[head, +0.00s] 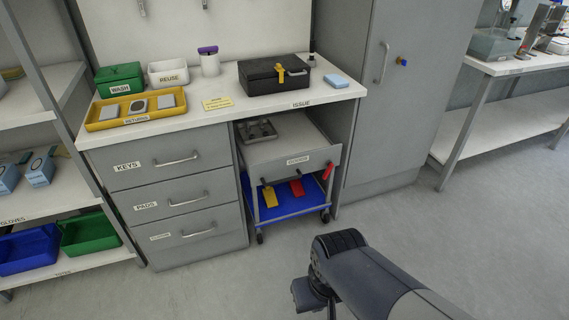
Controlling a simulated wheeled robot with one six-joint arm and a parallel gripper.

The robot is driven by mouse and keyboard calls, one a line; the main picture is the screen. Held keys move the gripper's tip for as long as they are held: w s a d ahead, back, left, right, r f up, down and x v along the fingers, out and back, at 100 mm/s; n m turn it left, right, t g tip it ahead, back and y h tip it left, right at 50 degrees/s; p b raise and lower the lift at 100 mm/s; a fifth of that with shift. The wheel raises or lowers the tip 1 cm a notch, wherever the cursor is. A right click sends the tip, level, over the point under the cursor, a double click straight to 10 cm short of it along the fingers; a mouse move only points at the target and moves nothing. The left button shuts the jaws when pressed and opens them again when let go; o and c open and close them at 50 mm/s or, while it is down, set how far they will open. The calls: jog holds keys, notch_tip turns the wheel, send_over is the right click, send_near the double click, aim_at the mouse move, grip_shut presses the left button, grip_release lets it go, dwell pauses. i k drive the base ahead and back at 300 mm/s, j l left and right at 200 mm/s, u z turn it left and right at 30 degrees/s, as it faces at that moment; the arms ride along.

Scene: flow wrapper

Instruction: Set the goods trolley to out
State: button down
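The goods trolley (290,162) stands in the open bay under the right half of the issue bench. It has a grey upper body with a white label on its front, too small to read surely, a red part (328,170) at its right front corner, and small dark casters. Its lower blue deck (300,206) carries a yellow item (270,196) and a red item (297,187). My arm shows at the bottom right, well apart from the trolley; my gripper's fingers are not visible.
A drawer unit (165,195) stands left of the bay, a tall grey cabinet (390,110) right of it. The bench top (200,112) holds a yellow tray (95,121), boxes and a black case (272,78). Shelving stands far left. The floor before the trolley is clear apart from my arm.

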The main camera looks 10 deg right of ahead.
aim_at(301, 148)
jog(key=i+j, duration=0.95)
jog(key=j, duration=0.3)
jog(key=u, duration=0.05)
